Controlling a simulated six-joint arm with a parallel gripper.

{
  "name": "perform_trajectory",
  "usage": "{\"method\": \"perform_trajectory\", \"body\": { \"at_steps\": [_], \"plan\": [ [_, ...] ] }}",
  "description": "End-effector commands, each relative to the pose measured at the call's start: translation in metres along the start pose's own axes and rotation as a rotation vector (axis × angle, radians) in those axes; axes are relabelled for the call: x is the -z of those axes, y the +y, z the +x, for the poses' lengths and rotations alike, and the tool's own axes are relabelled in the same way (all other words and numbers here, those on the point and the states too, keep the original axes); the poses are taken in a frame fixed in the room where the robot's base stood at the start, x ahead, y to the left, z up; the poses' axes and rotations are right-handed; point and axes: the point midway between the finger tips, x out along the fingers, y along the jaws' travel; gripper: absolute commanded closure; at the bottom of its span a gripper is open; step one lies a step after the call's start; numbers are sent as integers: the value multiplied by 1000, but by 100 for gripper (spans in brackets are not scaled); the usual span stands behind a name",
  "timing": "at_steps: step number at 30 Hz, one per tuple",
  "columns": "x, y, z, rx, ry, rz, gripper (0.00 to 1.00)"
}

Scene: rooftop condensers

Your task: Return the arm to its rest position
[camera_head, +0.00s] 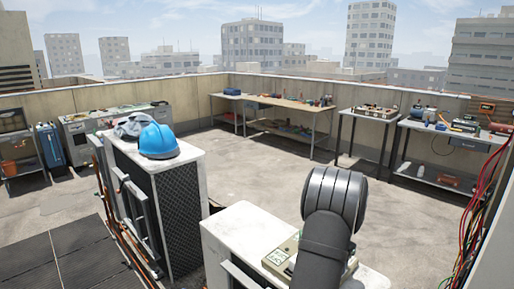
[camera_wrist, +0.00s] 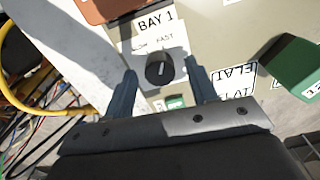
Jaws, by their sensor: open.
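My gripper (camera_wrist: 160,68) is open in the wrist view, its two blue-grey fingers apart and empty. A black knob (camera_wrist: 159,69) with a white pointer line shows between the fingertips, on a pale plate marked BAY 1 and FAST. The fingers appear on either side of it; I cannot tell how close they are in depth. In the head view my dark arm reaches over the near white-topped condenser (camera_head: 242,222) and a beige control panel (camera_head: 280,257). My arm hides the gripper there.
A green block (camera_wrist: 291,66) and a reddish-brown part (camera_wrist: 105,8) sit near the knob. Yellow hose (camera_wrist: 45,108) and loose wires lie at left. Another condenser carries a blue hard hat (camera_head: 158,141). Wires (camera_head: 480,215) hang at right. Open floor (camera_head: 270,170) lies beyond, before the workbenches (camera_head: 285,105).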

Motion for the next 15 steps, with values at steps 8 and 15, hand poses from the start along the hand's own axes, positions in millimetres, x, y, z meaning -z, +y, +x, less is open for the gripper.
{"method": "perform_trajectory", "body": {
  "at_steps": [8,15],
  "plan": [
    [1,0,-11,1,3,0,48],
    [1,0,-52,2,5,1,48]
  ]
}}
